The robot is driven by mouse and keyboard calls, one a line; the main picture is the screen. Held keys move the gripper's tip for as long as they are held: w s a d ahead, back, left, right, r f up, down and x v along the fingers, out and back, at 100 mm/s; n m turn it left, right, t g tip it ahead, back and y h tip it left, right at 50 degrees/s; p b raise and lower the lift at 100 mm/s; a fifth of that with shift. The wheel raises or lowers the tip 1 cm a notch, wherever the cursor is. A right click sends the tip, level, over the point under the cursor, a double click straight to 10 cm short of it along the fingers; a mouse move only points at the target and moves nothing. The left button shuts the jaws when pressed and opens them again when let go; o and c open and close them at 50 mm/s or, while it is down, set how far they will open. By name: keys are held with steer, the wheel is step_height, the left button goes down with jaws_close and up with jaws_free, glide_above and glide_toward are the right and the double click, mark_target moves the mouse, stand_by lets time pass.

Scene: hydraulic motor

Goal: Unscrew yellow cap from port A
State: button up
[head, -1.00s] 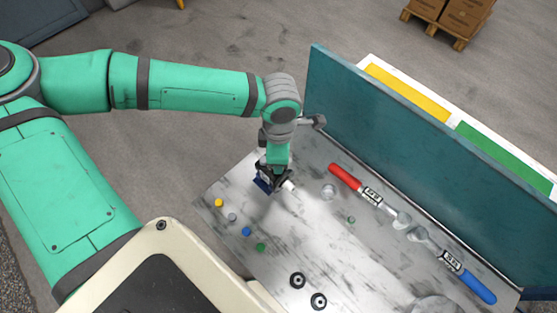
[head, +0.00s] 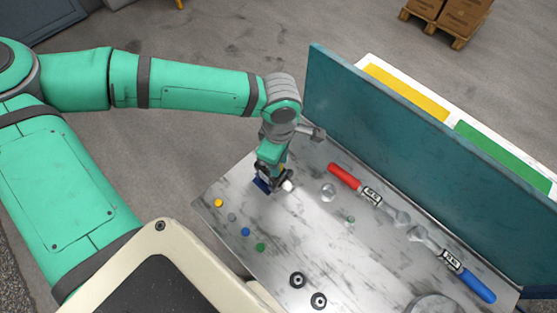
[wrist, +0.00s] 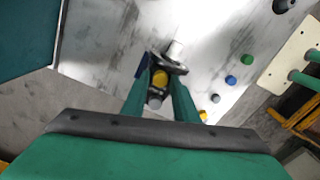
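The hydraulic motor sits on a small blue base (head: 262,185) at the back left of the bench, with its pale shaft (head: 288,185) pointing right. My gripper (head: 270,174) is over the motor and hides most of it in the head view. In the wrist view the motor's flange (wrist: 172,64) and shaft (wrist: 175,48) show just beyond the fingers. A yellow cap (wrist: 160,78) on the motor lies between my two green fingers (wrist: 160,92). The fingers are apart on either side of it; firm contact is not visible. The port letter cannot be read.
Loose yellow (head: 218,203), grey (head: 232,217), blue (head: 246,231) and green (head: 261,247) caps lie on the bench. Two black rings (head: 298,280) are at the front. Red-handled (head: 344,176) and blue-handled (head: 478,288) wrenches lie near the teal back panel (head: 420,140).

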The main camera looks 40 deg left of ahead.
steer(key=m, duration=0.5)
steer(key=shift+m, duration=0.3)
stand_by(0.4)
jaws_close()
steer(key=n, duration=0.5)
steer(key=shift+n, duration=0.4)
